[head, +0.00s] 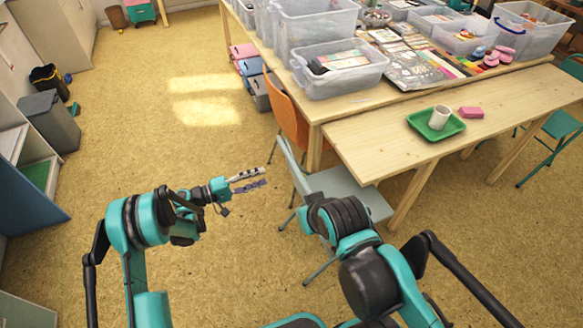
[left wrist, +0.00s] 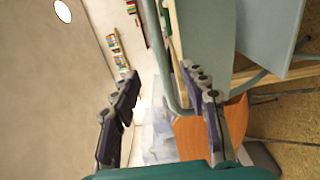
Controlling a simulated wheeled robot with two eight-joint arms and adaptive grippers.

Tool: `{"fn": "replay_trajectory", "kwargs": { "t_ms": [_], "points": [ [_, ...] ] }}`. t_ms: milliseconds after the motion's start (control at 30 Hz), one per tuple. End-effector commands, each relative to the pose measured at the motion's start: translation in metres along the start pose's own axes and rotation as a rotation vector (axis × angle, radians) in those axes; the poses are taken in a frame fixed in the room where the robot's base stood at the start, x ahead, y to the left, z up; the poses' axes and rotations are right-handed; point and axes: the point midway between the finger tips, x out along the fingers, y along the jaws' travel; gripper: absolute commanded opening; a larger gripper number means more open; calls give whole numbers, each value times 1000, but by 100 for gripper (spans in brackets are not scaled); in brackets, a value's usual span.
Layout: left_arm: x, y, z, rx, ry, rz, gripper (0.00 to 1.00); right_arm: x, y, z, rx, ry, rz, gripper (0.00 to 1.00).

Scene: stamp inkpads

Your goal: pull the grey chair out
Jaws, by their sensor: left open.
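The grey chair (head: 352,188) stands at the near side of the wooden table, its seat partly under the edge and its backrest toward the left. My right arm covers part of the chair. My left gripper (head: 248,180) is open and empty, to the left of the backrest and apart from it. In the left wrist view, the open fingers (left wrist: 160,88) show with the chair's grey panel (left wrist: 207,38) beyond the right finger. No contact is visible. My right arm reaches in front of the chair; its gripper does not show.
An orange chair (head: 287,117) stands just behind the grey one. The floor at left (head: 150,140) is clear.

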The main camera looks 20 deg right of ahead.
Motion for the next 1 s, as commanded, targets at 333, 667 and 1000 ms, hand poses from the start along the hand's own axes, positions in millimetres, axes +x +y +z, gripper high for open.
{"fn": "replay_trajectory", "kwargs": {
  "t_ms": [333, 667, 1000],
  "points": [
    [89, 0, 1, 0, -4, -2, 45, 0, 0, 0, 0, 0, 0, 0],
    [133, 0, 0, 0, 0, -2, 45, 0, 0, 0, 0, 0, 0, 0],
    [136, 0, 0, 0, 0, -2, 40, 0, 0, 0, 0, 0, 0, 0]
  ]
}}
